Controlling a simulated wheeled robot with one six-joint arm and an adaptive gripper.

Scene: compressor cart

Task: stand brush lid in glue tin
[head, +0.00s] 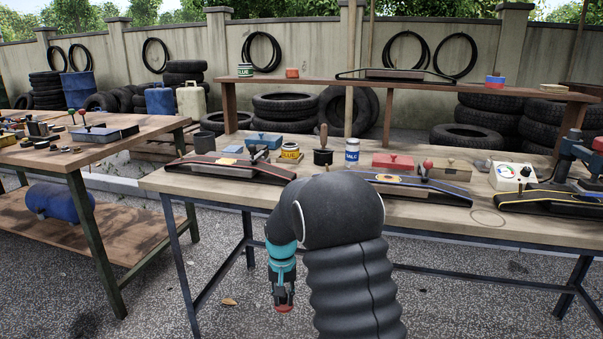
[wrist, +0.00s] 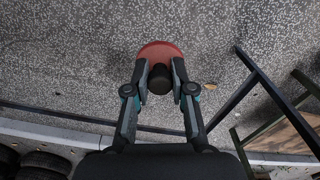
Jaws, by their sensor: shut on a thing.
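My gripper (head: 283,292) hangs low in front of the workbench, over the gravel ground. It is shut on the brush lid (head: 284,308), a red disc with a dark knob. In the wrist view the lid (wrist: 160,49) shows beyond the fingertips, its dark knob between my fingers (wrist: 160,78); any brush on its far side is hidden. A yellow glue tin (head: 291,152) with a dark top stands on the bench, well above and apart from my gripper. Another tin marked glue (head: 245,70), with a green band, stands on the raised shelf.
Near the yellow tin are a wiper-like black bar (head: 225,169), a blue box (head: 263,140), a dark pot with an upright handle (head: 323,153) and a white-and-blue can (head: 352,150). The bench edge (head: 230,196) lies between my gripper and the tin. A second table (head: 110,150) stands left.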

